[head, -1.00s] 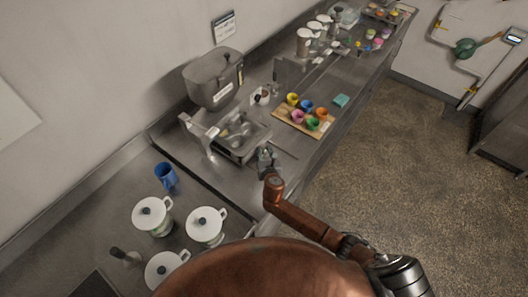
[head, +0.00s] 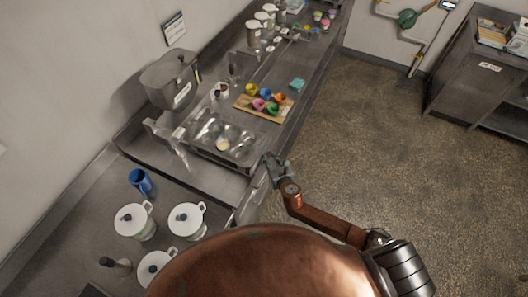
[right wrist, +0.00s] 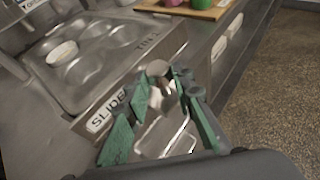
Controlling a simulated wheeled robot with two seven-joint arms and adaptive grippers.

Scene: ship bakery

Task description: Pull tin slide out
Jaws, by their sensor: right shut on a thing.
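The tin slide (head: 244,157) is a grey metal tray with several round wells. It sticks out from under the hopper toward the counter's front edge. One well holds a pale round thing (head: 222,145). In the right wrist view the tin slide (right wrist: 92,103) fills the upper left, with a label reading "SLIDE" on its front. A metal loop handle (right wrist: 165,133) lies between the green pads of my right gripper (right wrist: 160,105), which is shut on it. In the head view my right gripper (head: 270,162) is at the slide's front right corner. My left gripper is not in view.
A grey hopper (head: 170,80) stands behind the slide. A wooden board (head: 244,106) with coloured cups lies to its right. White lidded pots (head: 134,222) and a blue cup (head: 142,183) stand at left.

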